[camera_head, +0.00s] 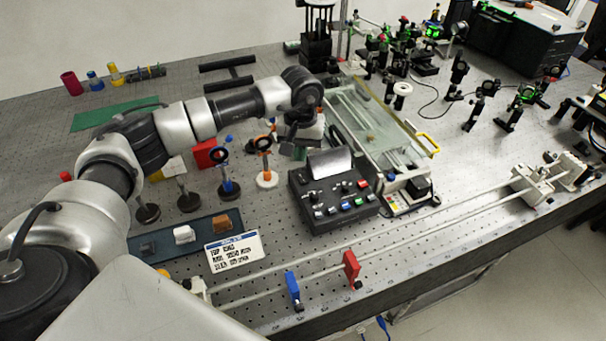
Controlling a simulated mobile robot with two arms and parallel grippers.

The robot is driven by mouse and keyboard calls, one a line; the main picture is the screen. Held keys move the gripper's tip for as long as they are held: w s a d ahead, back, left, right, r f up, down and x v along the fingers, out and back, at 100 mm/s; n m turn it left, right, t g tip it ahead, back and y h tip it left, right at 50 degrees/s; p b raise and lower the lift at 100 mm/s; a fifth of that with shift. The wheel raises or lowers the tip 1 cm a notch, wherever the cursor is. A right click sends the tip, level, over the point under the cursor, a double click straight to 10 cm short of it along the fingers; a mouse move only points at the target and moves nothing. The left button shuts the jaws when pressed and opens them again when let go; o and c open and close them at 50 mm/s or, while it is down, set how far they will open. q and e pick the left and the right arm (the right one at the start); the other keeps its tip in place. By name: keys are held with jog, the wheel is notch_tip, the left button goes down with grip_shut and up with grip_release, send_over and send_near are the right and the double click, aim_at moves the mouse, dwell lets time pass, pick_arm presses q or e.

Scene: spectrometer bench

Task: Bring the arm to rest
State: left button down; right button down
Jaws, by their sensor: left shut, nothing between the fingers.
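My left arm comes in from the left and reaches across the optical bench (456,199). Its wrist bends down near the middle of the bench. My left gripper (295,143) hangs below the wrist, pointing down, shut and empty. It is behind the dark control box (334,193) and to the left of the glass-topped unit (372,125). The wrist partly hides the fingers, and I cannot tell how far the tips are above the bench. My right gripper is not in view.
Ring-topped posts, one blue (228,187) and one orange and white (266,178), stand close to the left of the gripper. A tray (158,245) and a label card (234,252) lie nearer. A two-rod rail (420,217) runs along the front edge. Optics crowd the back right.

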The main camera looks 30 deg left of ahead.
pick_arm(q)
jog(key=shift+r, duration=0.5)
